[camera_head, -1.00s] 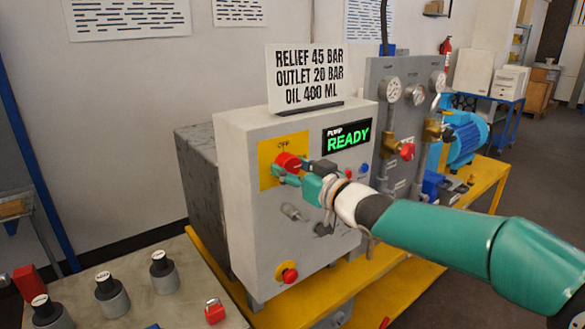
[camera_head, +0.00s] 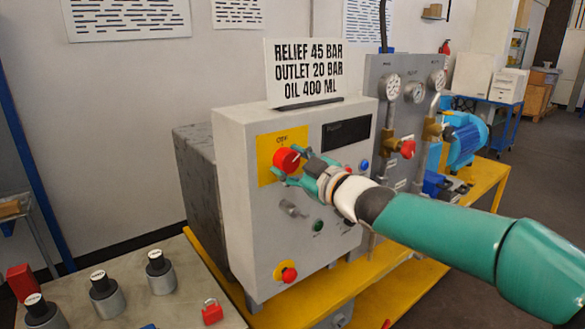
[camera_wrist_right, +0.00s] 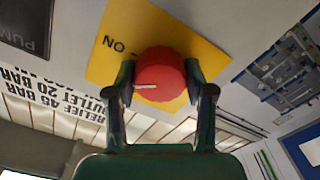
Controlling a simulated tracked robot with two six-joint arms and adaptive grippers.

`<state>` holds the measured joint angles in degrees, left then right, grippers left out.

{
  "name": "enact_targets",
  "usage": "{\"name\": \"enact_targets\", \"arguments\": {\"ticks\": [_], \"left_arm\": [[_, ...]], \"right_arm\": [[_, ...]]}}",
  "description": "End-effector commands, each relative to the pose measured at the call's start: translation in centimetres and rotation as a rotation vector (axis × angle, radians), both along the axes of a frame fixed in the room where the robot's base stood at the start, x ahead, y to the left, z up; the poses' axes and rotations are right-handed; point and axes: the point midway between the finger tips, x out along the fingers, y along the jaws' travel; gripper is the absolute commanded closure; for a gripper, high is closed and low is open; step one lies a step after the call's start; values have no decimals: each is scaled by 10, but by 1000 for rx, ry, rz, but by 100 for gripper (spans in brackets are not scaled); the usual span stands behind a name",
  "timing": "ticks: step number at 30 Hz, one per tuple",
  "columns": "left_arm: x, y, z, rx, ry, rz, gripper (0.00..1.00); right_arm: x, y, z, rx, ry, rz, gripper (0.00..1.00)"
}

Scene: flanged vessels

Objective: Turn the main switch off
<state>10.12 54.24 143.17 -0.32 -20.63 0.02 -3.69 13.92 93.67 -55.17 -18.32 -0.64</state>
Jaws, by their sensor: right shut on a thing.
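The main switch is a round red knob (camera_head: 287,160) on a yellow plate (camera_head: 266,148) on the front of the grey cabinet. "OFF" is printed on the plate above the knob in the head view. My right gripper (camera_head: 284,169) is at the knob with its fingers around it. In the right wrist view, my right gripper (camera_wrist_right: 160,82) has one finger on each side of the red knob (camera_wrist_right: 160,72) and is shut on it. A white pointer line shows on the knob, and "ON" is readable on the plate. My left gripper is not in view.
The cabinet's display (camera_head: 347,133) is dark. Below the knob are a key-like fitting (camera_head: 292,208) and a red button on a yellow base (camera_head: 287,273). A red padlock (camera_head: 211,312) and several dark-topped grey cylinders stand on the bench at lower left.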

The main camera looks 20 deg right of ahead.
Motion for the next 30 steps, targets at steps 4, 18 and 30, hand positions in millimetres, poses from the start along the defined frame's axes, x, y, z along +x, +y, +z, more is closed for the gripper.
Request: {"name": "enact_targets", "arguments": {"ticks": [4,18,30], "left_arm": [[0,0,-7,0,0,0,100],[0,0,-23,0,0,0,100],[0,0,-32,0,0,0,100]], "right_arm": [[0,-1,-2,-134,-47,-2,82],[1,1,-2,-554,-198,0,82],[1,2,-3,-838,-300,3,82]]}}
